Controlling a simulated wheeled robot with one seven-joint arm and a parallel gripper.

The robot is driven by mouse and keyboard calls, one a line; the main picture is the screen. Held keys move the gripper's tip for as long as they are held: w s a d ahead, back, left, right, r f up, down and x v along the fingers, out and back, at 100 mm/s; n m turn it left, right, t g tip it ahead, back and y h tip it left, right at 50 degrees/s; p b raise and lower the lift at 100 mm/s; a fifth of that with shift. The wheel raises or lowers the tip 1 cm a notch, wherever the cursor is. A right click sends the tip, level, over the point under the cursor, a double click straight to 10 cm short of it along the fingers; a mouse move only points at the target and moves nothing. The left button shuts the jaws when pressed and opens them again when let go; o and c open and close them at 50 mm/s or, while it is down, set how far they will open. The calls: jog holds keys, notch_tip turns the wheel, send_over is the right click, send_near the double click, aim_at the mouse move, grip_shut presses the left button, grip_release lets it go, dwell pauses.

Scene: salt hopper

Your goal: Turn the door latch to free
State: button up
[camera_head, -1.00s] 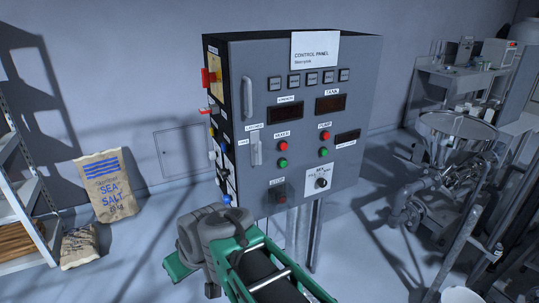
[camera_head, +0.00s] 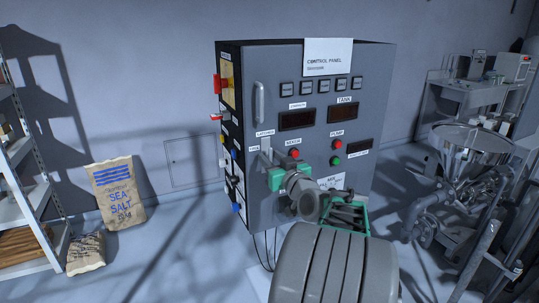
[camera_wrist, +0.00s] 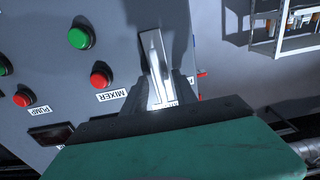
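The door latch is a pale metal lever on the grey control panel door. In the wrist view the latch (camera_wrist: 157,65) stands nearly upright, slightly tilted, just beyond my gripper's green body. In the head view the latch (camera_head: 265,150) is beside the "LATCHED" and "FREE" labels, partly hidden by my gripper (camera_head: 267,168). My gripper is at the latch, in front of the door. Dark shapes flank the lever's base in the wrist view, but I cannot tell whether they are fingers or shadow. Whether the fingers grip the lever is not clear.
A red mixer button (camera_head: 294,154) is just right of my gripper; its green button shows in the wrist view (camera_wrist: 81,36). A vertical door handle (camera_head: 259,102) is above the latch. A salt sack (camera_head: 117,193) and shelf (camera_head: 30,205) stand left; a steel hopper (camera_head: 472,140) stands right.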

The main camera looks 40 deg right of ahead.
jog(key=shift+w+d, duration=0.1)
jog(key=shift+w, duration=0.35)
grip_shut()
dwell(0.3)
